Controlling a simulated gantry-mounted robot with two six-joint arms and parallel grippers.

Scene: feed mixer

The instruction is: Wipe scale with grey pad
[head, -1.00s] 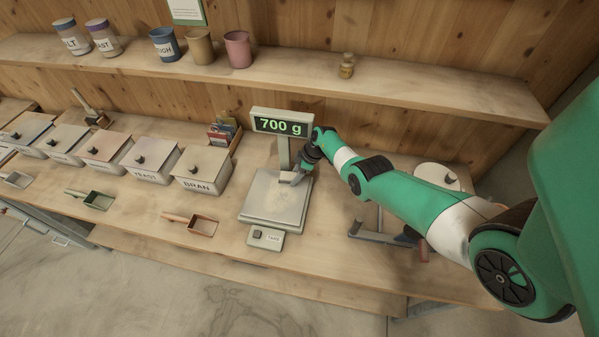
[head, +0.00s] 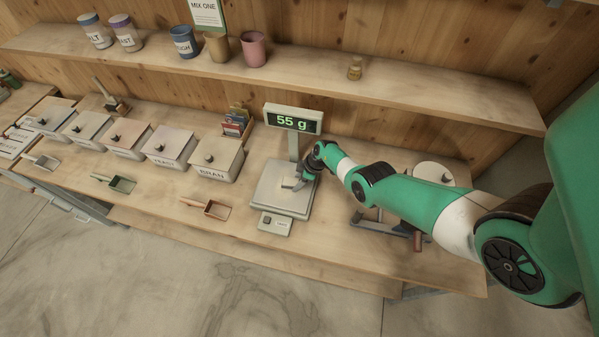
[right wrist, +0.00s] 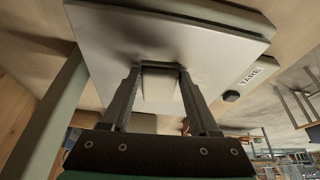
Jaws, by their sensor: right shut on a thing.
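The scale (head: 275,198) stands on the bench, with a square pale plate and a display (head: 293,119) on a post behind it that reads 55 g. My right gripper (head: 297,183) is over the right part of the plate in the head view. In the right wrist view its fingers (right wrist: 160,72) are shut on the grey pad (right wrist: 159,88), a small pale block. The pad is at the plate's surface, but its contact face is hidden. The TARE button panel (head: 275,223) is at the scale's front. My left gripper is not in view.
Lidded bins (head: 214,158) stand in a row to the left, with a scoop (head: 213,209) before them. A card holder (head: 236,122) is left of the display post. A shelf (head: 300,81) with cups runs behind. A metal tool with a reddish handle (head: 418,241) lies to the right.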

